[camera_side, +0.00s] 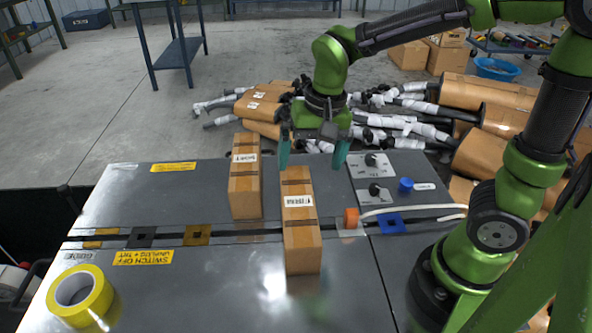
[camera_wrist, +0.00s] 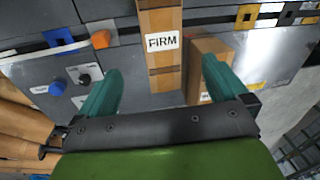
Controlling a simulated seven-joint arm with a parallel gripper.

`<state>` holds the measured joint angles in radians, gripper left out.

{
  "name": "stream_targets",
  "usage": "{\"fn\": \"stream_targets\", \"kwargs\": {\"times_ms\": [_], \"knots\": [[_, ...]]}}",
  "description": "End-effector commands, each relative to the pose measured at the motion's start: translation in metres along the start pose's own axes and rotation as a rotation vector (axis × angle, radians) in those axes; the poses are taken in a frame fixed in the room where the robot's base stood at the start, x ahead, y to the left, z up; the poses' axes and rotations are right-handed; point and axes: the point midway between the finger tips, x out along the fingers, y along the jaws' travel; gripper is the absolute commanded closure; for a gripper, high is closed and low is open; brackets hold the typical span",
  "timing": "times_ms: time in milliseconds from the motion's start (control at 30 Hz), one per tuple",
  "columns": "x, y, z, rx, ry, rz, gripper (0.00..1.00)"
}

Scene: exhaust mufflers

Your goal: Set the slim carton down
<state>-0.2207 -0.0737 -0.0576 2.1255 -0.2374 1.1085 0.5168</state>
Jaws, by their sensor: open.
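A long brown carton with a white label (camera_side: 301,240) lies flat on the grey metal worktop, its near end toward the front. It also shows in the wrist view (camera_wrist: 161,65), with "FIRM" readable on its label. A second brown carton (camera_side: 245,190) lies to its left in the side view and right of it in the wrist view (camera_wrist: 206,60). My gripper (camera_side: 311,168) is open at the far end of the first carton. Its two teal fingers (camera_wrist: 160,82) are spread wide, one to each side of that carton, with visible gaps. Nothing is held.
The worktop (camera_side: 180,285) carries a yellow tape roll (camera_side: 80,296) at front left. Control knobs, a blue button (camera_side: 405,186), an orange part (camera_side: 351,218) and a white cable (camera_side: 410,208) lie to the right. Wrapped mufflers (camera_side: 480,95) are piled behind.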

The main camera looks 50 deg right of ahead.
Motion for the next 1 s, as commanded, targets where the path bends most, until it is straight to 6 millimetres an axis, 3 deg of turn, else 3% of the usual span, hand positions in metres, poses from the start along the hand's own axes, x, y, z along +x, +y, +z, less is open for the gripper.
{"fn": "stream_targets", "kwargs": {"times_ms": [100,300,533,1000], "knots": [[-0.034,0.021,0.01,-0.093,0.087,-0.135,0.0],[-0.066,0.049,0.029,-0.248,0.263,-0.281,0.0],[-0.076,0.063,0.039,-0.333,0.376,-0.332,0.0],[-0.076,0.063,0.039,-0.339,0.381,-0.334,0.0]]}}
